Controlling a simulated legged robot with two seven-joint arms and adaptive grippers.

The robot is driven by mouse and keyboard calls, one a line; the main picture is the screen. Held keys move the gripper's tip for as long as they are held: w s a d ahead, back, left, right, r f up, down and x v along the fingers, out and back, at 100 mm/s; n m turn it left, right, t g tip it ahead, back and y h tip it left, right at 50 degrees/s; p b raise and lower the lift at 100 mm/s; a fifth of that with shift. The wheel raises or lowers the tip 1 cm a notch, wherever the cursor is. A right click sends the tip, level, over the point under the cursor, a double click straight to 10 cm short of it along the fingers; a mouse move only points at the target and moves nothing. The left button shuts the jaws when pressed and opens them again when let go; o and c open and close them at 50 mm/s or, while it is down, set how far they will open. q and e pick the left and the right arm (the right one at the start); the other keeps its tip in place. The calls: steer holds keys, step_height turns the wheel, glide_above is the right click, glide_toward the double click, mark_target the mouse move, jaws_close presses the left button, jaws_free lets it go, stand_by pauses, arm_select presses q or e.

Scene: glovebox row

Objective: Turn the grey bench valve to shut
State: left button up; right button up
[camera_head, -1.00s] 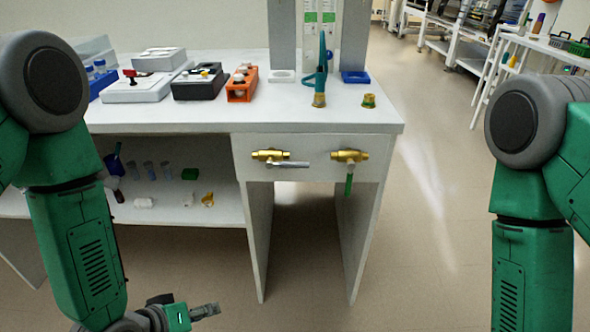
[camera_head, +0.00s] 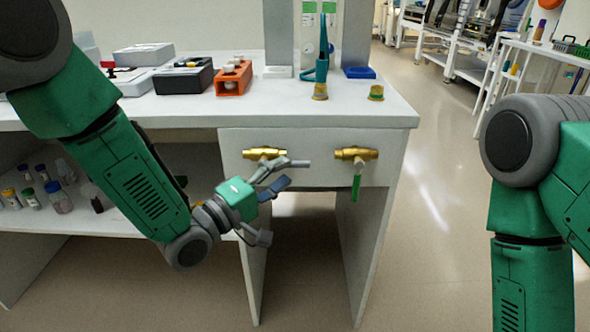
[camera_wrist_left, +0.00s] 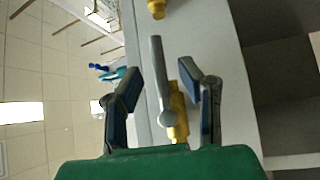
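The grey bench valve (camera_head: 262,154) has a brass body on the bench's front panel. Its grey lever (camera_head: 300,163) points right, roughly level, along the body. My left gripper (camera_head: 283,176) is at this valve and partly hides the lever. In the left wrist view, the grey lever (camera_wrist_left: 157,70) and part of the brass body (camera_wrist_left: 179,115) lie between the open fingers (camera_wrist_left: 163,82). A gap shows between the lever and the left finger; contact at the right finger is unclear. My right arm is at the right edge; its gripper is out of view.
A second brass valve (camera_head: 356,154) with a green lever (camera_head: 356,188) hanging down sits to the right. Bottles (camera_head: 58,196) are on the lower shelf. Floor on the right is clear.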

mark_target(295, 164)
arm_select(q)
steer(key=shift+b+x, duration=0.35)
steer(key=shift+x, duration=1.7)
jaws_close()
